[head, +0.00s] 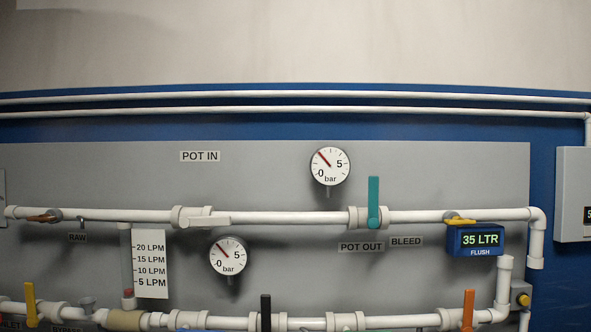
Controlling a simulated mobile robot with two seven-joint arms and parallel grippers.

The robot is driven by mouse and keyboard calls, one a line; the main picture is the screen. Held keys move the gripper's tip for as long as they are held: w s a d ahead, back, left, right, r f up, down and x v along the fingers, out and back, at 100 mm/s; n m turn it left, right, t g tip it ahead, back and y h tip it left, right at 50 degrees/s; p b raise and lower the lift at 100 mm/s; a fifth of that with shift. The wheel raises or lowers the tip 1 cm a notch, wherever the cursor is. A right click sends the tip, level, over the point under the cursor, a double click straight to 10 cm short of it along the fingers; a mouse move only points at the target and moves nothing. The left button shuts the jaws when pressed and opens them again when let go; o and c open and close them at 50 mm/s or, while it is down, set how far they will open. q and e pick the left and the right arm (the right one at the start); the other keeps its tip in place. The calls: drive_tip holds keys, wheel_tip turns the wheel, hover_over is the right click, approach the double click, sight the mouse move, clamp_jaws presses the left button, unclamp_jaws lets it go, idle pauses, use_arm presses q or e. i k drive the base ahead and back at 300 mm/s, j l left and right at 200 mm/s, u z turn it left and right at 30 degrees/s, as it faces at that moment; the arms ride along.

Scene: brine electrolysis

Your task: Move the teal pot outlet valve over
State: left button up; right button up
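The teal pot outlet valve handle (374,200) stands upright, across the upper white pipe. Its white valve body (354,217) sits on the pipe above the POT OUT label (361,247). Neither of my grippers shows in the head view, so nothing is seen touching the handle.
A round gauge (330,166) sits up and left of the teal handle. Black (265,312) and orange (468,309) handles stand below.

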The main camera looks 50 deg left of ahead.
sight(373, 223)
drive_tip(key=u, duration=1.45)
